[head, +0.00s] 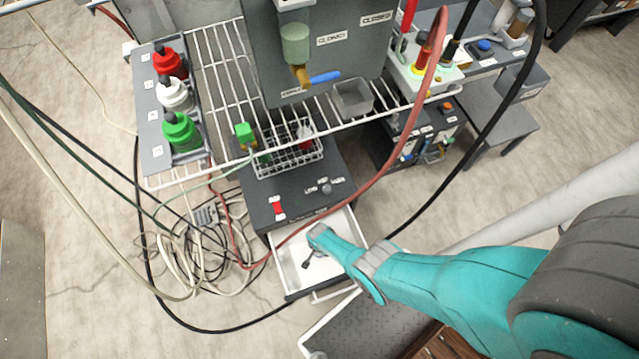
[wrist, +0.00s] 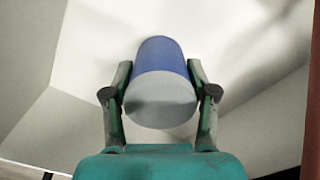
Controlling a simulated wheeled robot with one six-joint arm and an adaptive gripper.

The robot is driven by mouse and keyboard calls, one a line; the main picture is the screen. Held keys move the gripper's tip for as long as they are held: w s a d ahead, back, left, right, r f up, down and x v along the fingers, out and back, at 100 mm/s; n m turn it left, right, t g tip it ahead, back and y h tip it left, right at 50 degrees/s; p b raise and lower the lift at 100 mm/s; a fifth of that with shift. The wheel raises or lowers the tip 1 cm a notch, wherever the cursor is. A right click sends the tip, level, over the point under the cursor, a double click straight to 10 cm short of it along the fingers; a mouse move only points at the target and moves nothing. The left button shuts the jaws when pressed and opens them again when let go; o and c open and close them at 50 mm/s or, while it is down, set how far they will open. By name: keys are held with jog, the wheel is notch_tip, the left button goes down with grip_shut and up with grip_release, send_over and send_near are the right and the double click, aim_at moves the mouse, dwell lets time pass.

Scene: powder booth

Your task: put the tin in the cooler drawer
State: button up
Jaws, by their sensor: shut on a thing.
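The tin (wrist: 160,98) shows in the wrist view as a short cylinder, blue on the far part and grey on the near end. My gripper (wrist: 158,76) is shut on it, with one finger on each side. The cooler drawer (head: 291,262) is pulled open under the dark cooler box (head: 290,190) in the head view. It has a white inside, and its white floor and walls (wrist: 85,50) surround the tin in the wrist view. My gripper reaches over the drawer in the head view, where the tin is hidden. I cannot tell whether the tin touches the drawer floor.
A wire basket (head: 289,160) stands on the cooler box, below a white wire shelf (head: 222,62). Red, white and green bottles (head: 175,95) sit in a grey rack at left. A red hose (head: 375,175) crosses in front of the cooler. Tangled cables (head: 200,240) lie on the floor at left.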

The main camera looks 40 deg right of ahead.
jog(key=o, duration=1.4)
jog(key=shift+o, duration=0.2)
jog(key=shift+r, duration=0.1)
jog(key=shift+r, duration=6.45)
jog(key=shift+s, duration=0.15)
